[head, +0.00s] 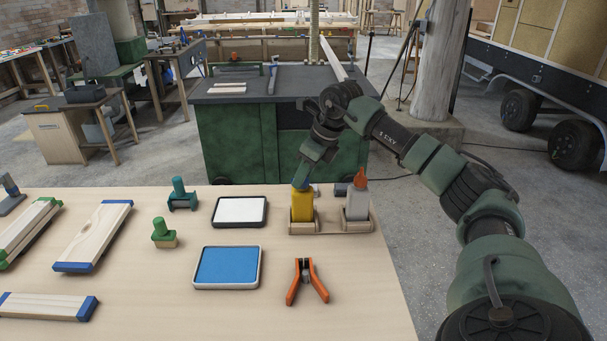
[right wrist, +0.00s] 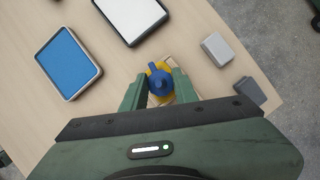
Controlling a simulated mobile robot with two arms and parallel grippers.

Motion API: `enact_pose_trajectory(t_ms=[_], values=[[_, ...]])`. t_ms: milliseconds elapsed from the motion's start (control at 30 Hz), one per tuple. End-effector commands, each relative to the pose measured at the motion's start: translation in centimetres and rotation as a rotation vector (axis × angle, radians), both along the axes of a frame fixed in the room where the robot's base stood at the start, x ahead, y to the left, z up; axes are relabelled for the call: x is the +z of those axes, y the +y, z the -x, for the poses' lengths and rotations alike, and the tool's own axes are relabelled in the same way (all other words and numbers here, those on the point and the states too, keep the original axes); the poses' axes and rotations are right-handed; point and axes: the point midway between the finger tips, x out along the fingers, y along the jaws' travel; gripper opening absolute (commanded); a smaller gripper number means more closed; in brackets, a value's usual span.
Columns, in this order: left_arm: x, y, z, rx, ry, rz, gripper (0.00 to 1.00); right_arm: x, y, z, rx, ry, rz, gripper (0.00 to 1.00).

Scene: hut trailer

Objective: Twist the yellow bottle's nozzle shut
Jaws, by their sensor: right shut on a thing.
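The yellow bottle (head: 302,208) stands upright in a wooden holder (head: 332,227) near the right edge of the workbench. Its blue nozzle (head: 300,178) is on top; in the right wrist view the nozzle (right wrist: 159,82) shows from above, with its tip pointing up the picture. My right gripper (head: 303,170) comes down over the bottle from above. In the right wrist view its two green fingers (right wrist: 160,90) flank the nozzle and are shut on it. The fingers hide part of the bottle's top. My left gripper is in neither view.
A whitish bottle with an orange nozzle (head: 357,203) stands close on the right in the same holder. Grey blocks (right wrist: 217,48) lie behind the holder.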

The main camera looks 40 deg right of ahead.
Motion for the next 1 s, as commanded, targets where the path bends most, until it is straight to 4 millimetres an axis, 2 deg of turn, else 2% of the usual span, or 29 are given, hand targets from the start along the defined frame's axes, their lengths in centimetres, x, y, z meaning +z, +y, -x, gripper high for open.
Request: enact_pose_trajectory(t_ms=[1000], values=[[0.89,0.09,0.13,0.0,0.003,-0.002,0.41,0.07,0.32,-0.09,-0.937,-0.001,-0.001,0.0]])
